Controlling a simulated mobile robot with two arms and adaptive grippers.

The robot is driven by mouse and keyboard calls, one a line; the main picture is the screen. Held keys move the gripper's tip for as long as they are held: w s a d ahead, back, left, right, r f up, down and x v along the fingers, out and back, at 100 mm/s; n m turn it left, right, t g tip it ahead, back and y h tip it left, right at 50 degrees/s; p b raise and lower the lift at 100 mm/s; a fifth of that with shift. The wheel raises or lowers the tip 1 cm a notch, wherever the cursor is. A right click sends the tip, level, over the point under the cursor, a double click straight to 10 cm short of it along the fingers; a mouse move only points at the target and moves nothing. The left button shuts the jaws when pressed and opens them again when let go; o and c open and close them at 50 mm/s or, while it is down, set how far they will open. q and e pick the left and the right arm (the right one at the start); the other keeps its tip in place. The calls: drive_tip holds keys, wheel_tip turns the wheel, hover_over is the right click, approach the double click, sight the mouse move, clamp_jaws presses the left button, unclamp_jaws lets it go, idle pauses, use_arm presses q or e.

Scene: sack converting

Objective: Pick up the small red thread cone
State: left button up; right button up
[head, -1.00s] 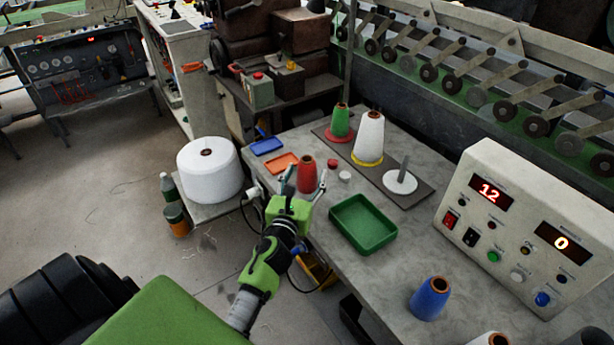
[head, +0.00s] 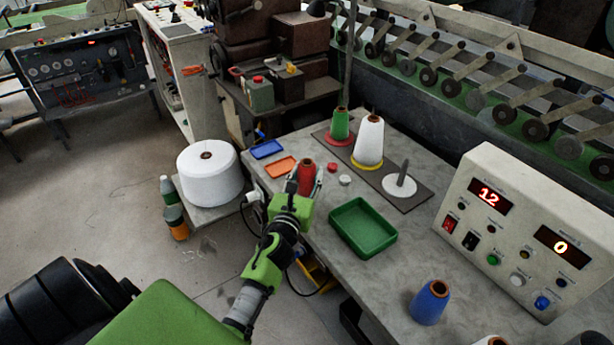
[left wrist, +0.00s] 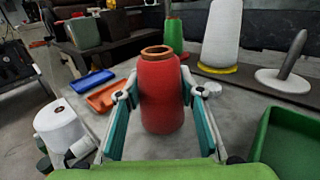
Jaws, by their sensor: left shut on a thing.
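The small red thread cone (head: 306,177) stands upright on the grey table, at its near left side. In the left wrist view the cone (left wrist: 161,92) is in the middle, with its brown top rim showing. My left gripper (head: 304,180) is around the cone, one finger on each side, and shut on it. In the left wrist view its fingertips (left wrist: 160,92) press on the cone's sides. The cone's lower part is partly hidden by the gripper in the head view. My right gripper is not in view.
An orange tray (head: 281,167) and a blue tray (head: 267,149) lie behind and left of the cone. A green tray (head: 362,254) is to the right. Green and white cones (head: 369,140) stand on a dark board behind. A blue cone (head: 430,302) stands near the control box (head: 530,225).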

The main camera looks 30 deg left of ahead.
sight(303, 167)
use_arm(q)
drive_tip(key=r, duration=0.1)
drive_tip(key=r+p, duration=0.1)
drive_tip(key=r, duration=0.1)
drive_tip(key=r+p, duration=0.1)
drive_tip(key=shift+s+a+r, duration=0.1)
drive_tip(key=shift+s+r, duration=0.05)
drive_tip(key=shift+s, duration=0.2)
drive_tip(key=s+a+r, duration=0.1)
drive_tip(key=s+r, duration=0.3)
drive_tip(key=s, duration=0.2)
drive_tip(key=s+a+r+p, duration=0.1)
drive_tip(key=s+r, duration=0.3)
drive_tip(key=s, duration=0.3)
drive_tip(key=shift+a+r, duration=0.15)
drive_tip(key=shift+r, duration=0.15)
